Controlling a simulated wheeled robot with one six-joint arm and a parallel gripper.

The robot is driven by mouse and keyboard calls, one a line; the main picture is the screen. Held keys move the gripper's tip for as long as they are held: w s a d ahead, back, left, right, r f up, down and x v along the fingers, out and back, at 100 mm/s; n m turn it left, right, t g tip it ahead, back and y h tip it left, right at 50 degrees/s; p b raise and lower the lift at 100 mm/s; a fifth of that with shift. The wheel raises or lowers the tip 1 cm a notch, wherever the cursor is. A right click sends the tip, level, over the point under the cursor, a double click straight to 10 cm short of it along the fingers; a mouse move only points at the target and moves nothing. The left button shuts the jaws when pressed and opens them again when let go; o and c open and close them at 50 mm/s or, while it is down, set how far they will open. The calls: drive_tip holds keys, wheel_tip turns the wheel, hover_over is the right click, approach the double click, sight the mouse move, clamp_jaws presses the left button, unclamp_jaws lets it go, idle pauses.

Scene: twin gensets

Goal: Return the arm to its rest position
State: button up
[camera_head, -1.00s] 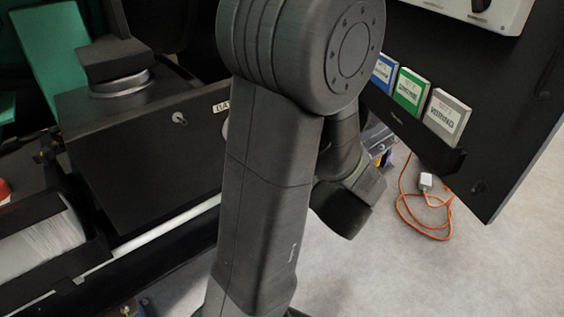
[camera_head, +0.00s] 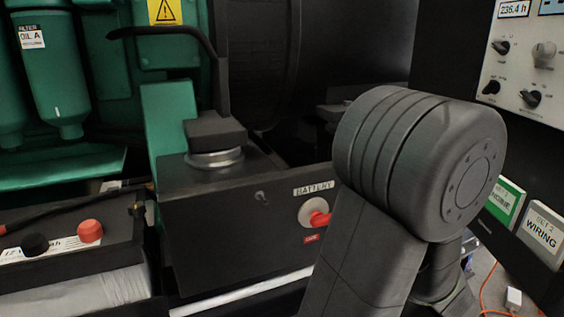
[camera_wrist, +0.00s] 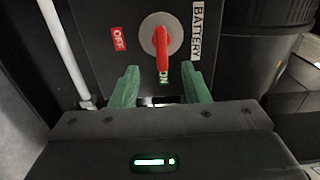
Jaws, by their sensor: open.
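My gripper (camera_wrist: 160,70) shows in the wrist view with its two green fingers apart and nothing between them. Beyond the fingertips is the battery switch (camera_wrist: 161,40), a red handle on a pale round plate. Its handle lies toward the ON label, with a red OFF label to the left. I cannot tell the exact gap between fingers and handle. In the head view the switch (camera_head: 315,213) sits on the dark box under the BATTERY label. My arm (camera_head: 420,165) stands at the right of that view; the gripper is hidden there.
A battery (camera_head: 75,245) with red and black caps is at lower left. Green filters (camera_head: 52,85) stand behind it. A control panel (camera_head: 530,65) and a rack with manual boxes (camera_head: 540,235) are at right. An orange cable (camera_head: 487,297) lies on the floor.

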sight(321, 225)
drive_tip(key=b+x, duration=0.2)
drive_tip(key=x, duration=1.1)
